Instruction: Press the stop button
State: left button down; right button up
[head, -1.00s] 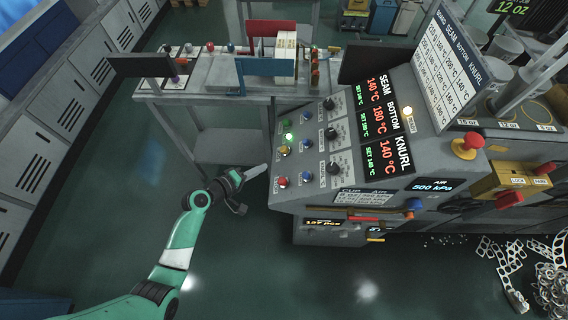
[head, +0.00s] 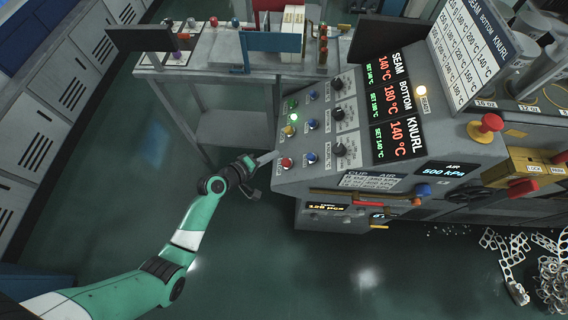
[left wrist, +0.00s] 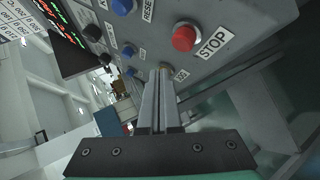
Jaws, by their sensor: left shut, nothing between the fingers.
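The stop button (head: 287,163) is a round red button at the lower left of the machine's sloped control panel (head: 322,176). In the left wrist view the red stop button (left wrist: 184,37) shows whole, with a white STOP label beside it. My left gripper (head: 276,155) is shut and empty, its narrow fingers pointing at the panel's left edge. In the left wrist view the fingertips (left wrist: 164,73) appear below and slightly left of the red cap, with a visible gap between. My right gripper is not in view.
Close to the stop button are a yellow button (head: 289,131), a lit green button (head: 295,117) and several blue buttons, including one (head: 311,158) to its right. A red mushroom knob (head: 486,127) stands farther right. A bench (head: 215,72) is behind. Floor left of the machine is clear.

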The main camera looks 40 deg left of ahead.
aim_at(286, 162)
pick_arm(q)
jog(key=shift+w+d+f+b, duration=0.25)
jog(key=shift+d+f, duration=0.1)
jog(key=shift+f, duration=0.2)
jog(key=shift+w+d+f+b, duration=0.2)
jog(key=shift+d+f+b, duration=0.1)
jog(key=shift+f, duration=0.25)
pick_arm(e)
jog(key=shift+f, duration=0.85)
pick_arm(q)
jog(key=shift+f, duration=0.1)
jog(key=shift+w+d+f, duration=0.15)
jog(key=shift+d+f, duration=0.05)
jog(key=shift+f, duration=0.05)
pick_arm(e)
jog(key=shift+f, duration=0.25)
